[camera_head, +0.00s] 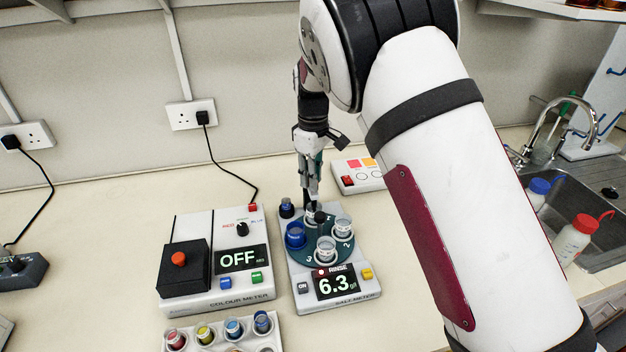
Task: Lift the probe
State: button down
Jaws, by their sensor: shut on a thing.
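The salt meter (352,300) stands on the bench and its display reads 6.3. On top is a dark green round plate (309,256) with clear cups and a blue cup (295,236). My gripper (311,193) points down over the back of the plate and is shut on the probe (305,202), a slim dark piece beside the fingers. The probe's lower end is at or near the back cup (312,212); I cannot tell whether it is inside. The fingers and a black knob (320,216) hide part of this area.
A colour meter (212,297) reading OFF stands close on the left, with a rack of coloured vials (205,336) in front. A white box with coloured pads (361,173) lies behind. A sink (590,220) and bottles are at right.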

jog(key=shift+r+b, duration=0.35)
jog(key=shift+r, duration=1.95)
jog(key=c, duration=1.4)
grip_release()
jog(key=shift+r, duration=0.1)
notch_tip(320, 180, up, 12)
